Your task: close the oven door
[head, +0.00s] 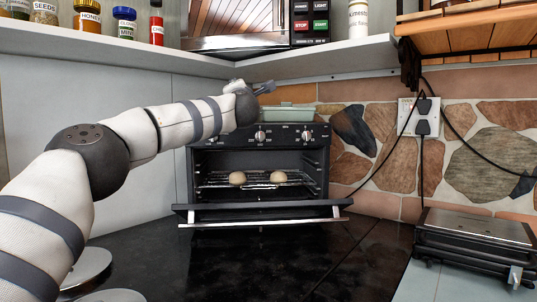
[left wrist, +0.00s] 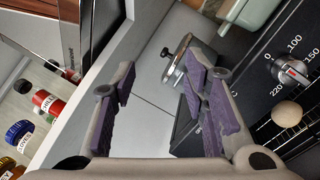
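The black oven (head: 310,138) stands in the corner on the dark counter. Its door (head: 262,212) is open, folded down in front, with a silver handle bar along its front edge. Two round bread-like pieces (head: 237,178) sit on the wire rack inside. My left gripper (head: 264,87) is above the oven's top left part, away from the door. In the left wrist view its purple-padded fingers (left wrist: 162,105) are apart with nothing between them. The oven's control panel with a dial (left wrist: 290,70) shows at the right there. My right gripper is not in view.
A green dish (head: 290,117) is on top of the oven. A shelf (head: 120,42) with jars and a microwave (head: 240,25) hangs above. A black grill (head: 475,240) stands at right, with cables on the stone wall. The counter before the door is clear.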

